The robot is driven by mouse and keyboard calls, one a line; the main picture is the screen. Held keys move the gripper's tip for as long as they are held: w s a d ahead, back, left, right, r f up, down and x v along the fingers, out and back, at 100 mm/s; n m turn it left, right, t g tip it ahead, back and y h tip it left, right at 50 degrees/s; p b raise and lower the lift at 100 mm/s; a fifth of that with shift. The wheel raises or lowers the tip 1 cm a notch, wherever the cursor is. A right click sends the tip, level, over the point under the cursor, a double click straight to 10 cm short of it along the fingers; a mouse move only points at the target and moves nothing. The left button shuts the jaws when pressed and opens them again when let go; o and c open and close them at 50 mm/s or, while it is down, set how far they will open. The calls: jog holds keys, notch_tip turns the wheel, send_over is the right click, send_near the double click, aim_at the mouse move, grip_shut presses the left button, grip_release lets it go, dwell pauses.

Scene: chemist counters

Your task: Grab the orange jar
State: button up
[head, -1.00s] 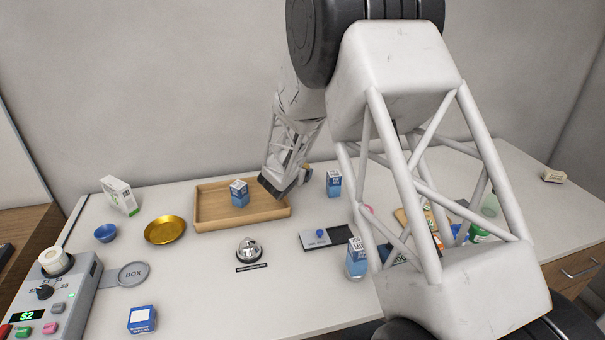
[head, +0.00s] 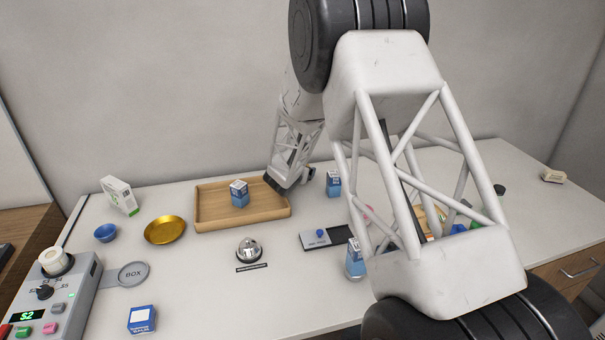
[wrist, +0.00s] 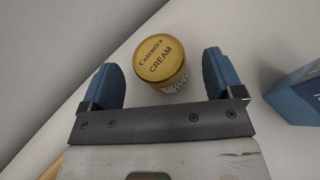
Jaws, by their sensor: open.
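My gripper (wrist: 158,74) is open, with one blue finger on each side of the jar. The jar sits in the gap, with a visible space to the left finger and a smaller one to the right. In the head view my gripper (head: 296,181) is at the back of the counter, beside the right end of the wooden tray. The jar is hidden there behind my gripper.
A blue-and-white box (head: 333,184) stands just right of my gripper; a blue box (wrist: 302,95) shows at the wrist view's right edge. The wooden tray (head: 213,222) holds another box (head: 239,194). The wall is close behind. A bell (head: 249,250) stands in front.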

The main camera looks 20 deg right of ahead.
jog(key=shift+x, duration=1.5)
jog(key=shift+c, duration=0.4)
jog(key=c, duration=1)
